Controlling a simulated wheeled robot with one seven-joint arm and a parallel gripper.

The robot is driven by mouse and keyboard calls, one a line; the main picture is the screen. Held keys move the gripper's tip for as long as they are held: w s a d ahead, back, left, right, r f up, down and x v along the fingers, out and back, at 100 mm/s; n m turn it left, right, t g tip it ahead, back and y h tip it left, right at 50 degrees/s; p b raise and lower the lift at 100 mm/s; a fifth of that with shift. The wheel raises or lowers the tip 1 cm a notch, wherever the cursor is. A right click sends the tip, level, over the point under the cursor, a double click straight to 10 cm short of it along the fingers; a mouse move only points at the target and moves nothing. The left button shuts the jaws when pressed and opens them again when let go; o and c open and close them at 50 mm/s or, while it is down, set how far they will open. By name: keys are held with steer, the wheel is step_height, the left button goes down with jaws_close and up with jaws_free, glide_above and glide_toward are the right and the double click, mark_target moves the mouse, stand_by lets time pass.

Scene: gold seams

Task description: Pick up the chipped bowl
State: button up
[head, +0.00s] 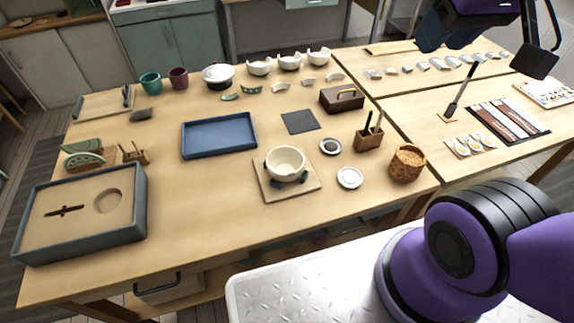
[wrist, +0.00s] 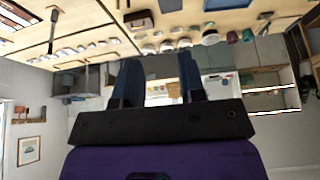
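A cream bowl (head: 285,162) stands upright on a square wooden board (head: 308,188) with dark blue supports, near the front middle of the table. I cannot make out a chip on its rim. White bowls (head: 260,67), (head: 290,63) and (head: 319,57) stand in a row at the back, and their rims look uneven. I cannot tell for certain which bowl is the chipped one. My gripper (wrist: 160,62) is open and empty in the wrist view, its two fingers apart. It is raised and far from the cream bowl.
A blue tray (head: 219,137), a grey-rimmed box (head: 140,215), a wooden tool holder (head: 368,140), a cork-coloured pot (head: 406,164) and a small white dish (head: 350,178) surround the cream bowl. A brown case (head: 341,99) stands behind. Bare tabletop (head: 205,195) lies left of the board.

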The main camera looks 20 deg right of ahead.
steer(key=shift+o, duration=1.7)
steer(key=shift+w, duration=0.15)
steer(key=m+g+y, duration=0.1)
steer(key=g+y, duration=0.1)
steer(key=g, duration=0.2)
glide_above(301, 157)
steer(key=s+d, duration=0.1)
steer(key=d, duration=0.1)
steer(key=s+d+f+x, duration=0.1)
steer(key=s+d+x, duration=0.15)
steer(key=x, duration=1.45)
steer(key=s+d+x, duration=0.1)
steer(key=d+x, duration=0.2)
steer(key=x, duration=1.3)
steer(key=shift+x, duration=6)
